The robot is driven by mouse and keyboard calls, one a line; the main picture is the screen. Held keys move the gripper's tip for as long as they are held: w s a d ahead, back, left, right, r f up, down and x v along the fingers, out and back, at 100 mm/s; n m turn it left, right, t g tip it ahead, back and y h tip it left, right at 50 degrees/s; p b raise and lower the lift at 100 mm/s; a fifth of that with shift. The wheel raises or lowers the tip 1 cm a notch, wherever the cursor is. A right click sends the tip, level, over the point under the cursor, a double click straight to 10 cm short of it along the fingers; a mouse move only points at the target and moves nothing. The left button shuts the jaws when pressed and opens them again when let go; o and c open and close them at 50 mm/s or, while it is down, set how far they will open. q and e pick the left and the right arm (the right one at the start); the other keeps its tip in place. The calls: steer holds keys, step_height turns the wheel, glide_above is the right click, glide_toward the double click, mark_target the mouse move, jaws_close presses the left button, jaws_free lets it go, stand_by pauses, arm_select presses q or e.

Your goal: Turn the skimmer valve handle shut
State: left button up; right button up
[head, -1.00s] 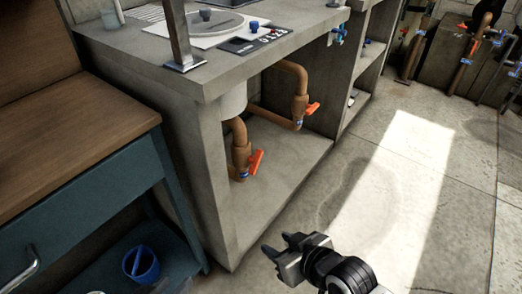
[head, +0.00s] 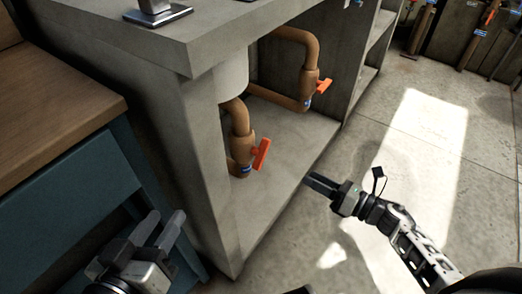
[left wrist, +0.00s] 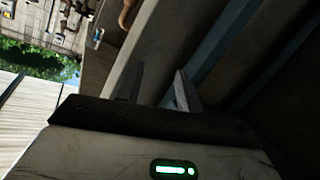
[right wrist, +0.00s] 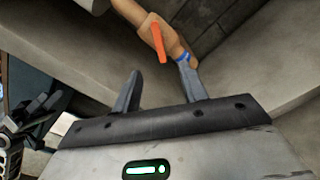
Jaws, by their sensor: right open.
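Two brown pipes with orange valve handles stand inside the concrete cabinet. The near handle (head: 261,154) tilts on the front pipe, and the far handle (head: 324,86) is on the back pipe. No label shows which one is the skimmer valve. My right gripper (head: 312,183) is open and empty, to the right of and lower than the near handle, apart from it. In the right wrist view, an orange handle (right wrist: 158,42) shows beyond the open fingers (right wrist: 160,88). My left gripper (head: 160,228) is open and empty before the cabinet's left wall; its fingers also show in the left wrist view (left wrist: 155,88).
The concrete cabinet (head: 195,140) has an open front and a counter (head: 120,40) overhanging the pipes. A blue bench with a wooden top (head: 60,105) stands at the left. The floor (head: 420,130) on the right is clear. More pipes (head: 480,35) stand at the back right.

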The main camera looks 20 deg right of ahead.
mark_target(265, 155)
steer(key=b+x, duration=0.2)
steer(key=x, duration=1.2)
steer(key=shift+w+a, duration=0.2)
steer(key=shift+a, duration=0.05)
arm_select(q)
steer(key=shift+d+r+n+t+h, duration=0.3)
steer(key=shift+d+r+n+h, duration=0.1)
steer(key=shift+r+h, duration=0.25)
arm_select(e)
steer(key=shift+w+a+r, duration=0.1)
steer(key=shift+w+a, duration=0.2)
steer(key=shift+w, duration=0.05)
arm_select(q)
steer(key=shift+f, duration=0.15)
arm_select(e)
jaws_close()
